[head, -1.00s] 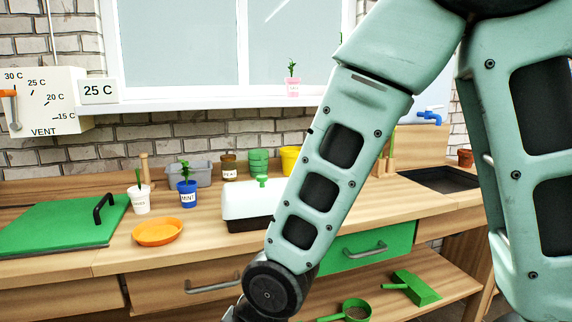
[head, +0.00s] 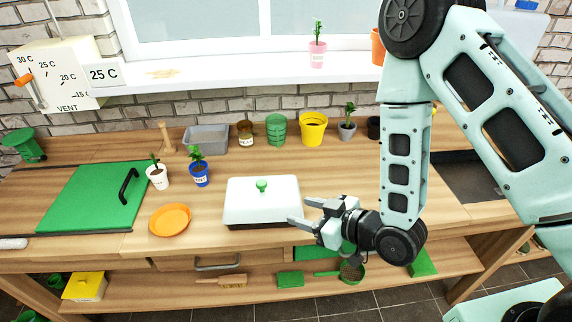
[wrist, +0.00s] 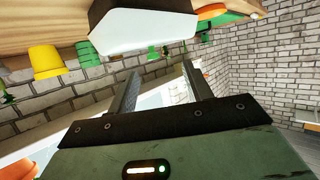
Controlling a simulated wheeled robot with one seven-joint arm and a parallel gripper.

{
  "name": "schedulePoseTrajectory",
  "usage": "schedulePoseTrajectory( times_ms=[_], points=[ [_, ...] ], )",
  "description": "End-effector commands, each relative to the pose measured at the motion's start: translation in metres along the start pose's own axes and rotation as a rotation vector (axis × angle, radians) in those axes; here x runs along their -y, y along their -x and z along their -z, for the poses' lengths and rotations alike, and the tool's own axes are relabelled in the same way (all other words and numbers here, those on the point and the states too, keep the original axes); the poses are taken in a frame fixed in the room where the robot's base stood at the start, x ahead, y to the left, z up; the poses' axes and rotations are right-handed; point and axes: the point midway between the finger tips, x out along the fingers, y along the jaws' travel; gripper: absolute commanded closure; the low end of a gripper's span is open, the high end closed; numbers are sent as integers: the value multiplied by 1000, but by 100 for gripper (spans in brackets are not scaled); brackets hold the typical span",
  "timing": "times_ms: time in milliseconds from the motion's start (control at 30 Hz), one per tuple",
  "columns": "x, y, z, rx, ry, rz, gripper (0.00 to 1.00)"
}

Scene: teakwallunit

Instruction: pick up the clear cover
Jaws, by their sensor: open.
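The clear cover (head: 246,198) shows as a whitish, see-through-looking lid with a green knob (head: 262,185) on top. It sits on a dark tray (head: 270,225) on the wooden bench, in the middle of the head view. My gripper (head: 296,213) is just right of the cover, its two fingers spread and pointing left toward it. It is open and empty, and I cannot tell whether a finger touches the cover. In the wrist view the cover (wrist: 150,30) shows large at the top, beyond the open fingers (wrist: 158,90).
An orange saucer (head: 170,220), a blue mint pot (head: 200,175) and a white pot (head: 157,178) stand left of the cover. A grey bin (head: 206,139), green pots (head: 276,129) and a yellow pot (head: 313,128) line the back. A green hatch (head: 85,198) lies at left.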

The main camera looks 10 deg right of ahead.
Motion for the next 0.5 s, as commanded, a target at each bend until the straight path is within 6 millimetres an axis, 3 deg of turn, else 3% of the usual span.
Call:
schedulePoseTrajectory(
  times_ms=[33, 167, 500],
  points=[
    [-1, 7, 11, -17, -6, -4, 50],
    [-2, 11, 15, -52, -11, -12, 50],
    [-4, -12, 11, -65, -7, -15, 50]
  ],
)
